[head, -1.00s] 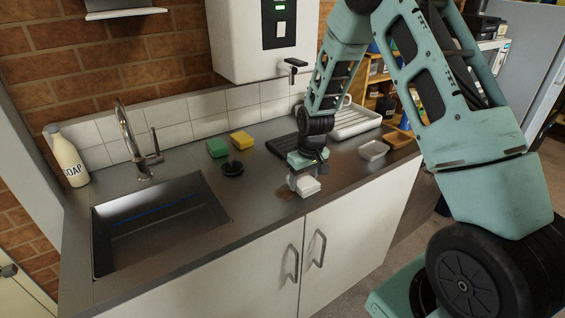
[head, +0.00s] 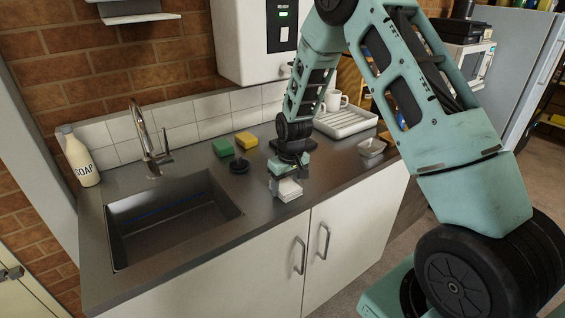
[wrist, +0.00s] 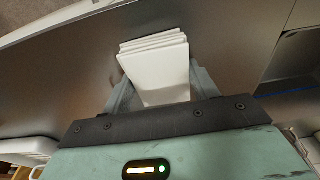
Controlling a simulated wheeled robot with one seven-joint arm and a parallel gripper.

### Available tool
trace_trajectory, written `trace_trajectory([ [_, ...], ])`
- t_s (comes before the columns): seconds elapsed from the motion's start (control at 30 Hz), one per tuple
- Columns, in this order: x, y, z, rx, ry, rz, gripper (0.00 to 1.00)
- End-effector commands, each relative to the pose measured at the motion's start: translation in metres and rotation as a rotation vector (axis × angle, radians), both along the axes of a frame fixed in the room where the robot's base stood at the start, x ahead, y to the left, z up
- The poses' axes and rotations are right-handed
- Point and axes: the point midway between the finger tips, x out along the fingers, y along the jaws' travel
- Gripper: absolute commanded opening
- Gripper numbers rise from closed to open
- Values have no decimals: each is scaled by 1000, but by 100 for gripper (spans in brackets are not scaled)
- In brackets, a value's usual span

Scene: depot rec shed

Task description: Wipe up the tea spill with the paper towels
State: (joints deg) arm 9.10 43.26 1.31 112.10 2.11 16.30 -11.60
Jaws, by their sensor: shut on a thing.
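My gripper (head: 287,180) is shut on a folded stack of white paper towels (head: 289,190), low at the worktop near its front edge, right of the sink. In the wrist view the towels (wrist: 158,72) stick out between the two fingers, several layers showing at their end. I cannot tell whether the towels touch the worktop. No tea spill shows on the bare worktop in either current view; any under the towels or gripper is hidden.
The sink (head: 170,222) and tap (head: 147,140) lie left. A green sponge (head: 223,147), a yellow sponge (head: 246,140) and a black round item (head: 239,166) sit behind. A white drainer (head: 347,122) and a clear tub (head: 371,148) stand right.

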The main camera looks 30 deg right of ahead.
Motion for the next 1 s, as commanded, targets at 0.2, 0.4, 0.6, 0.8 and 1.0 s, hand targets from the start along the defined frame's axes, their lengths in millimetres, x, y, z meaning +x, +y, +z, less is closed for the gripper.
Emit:
trace_trajectory([
  [0.2,3,1,37,-1,-1,0,34],
  [0.4,6,2,56,-2,-3,0,34],
  [0.6,9,3,74,-2,-2,0,34],
  [0.8,10,4,83,-2,-2,0,34],
  [1.0,10,4,82,-2,-2,0,34],
])
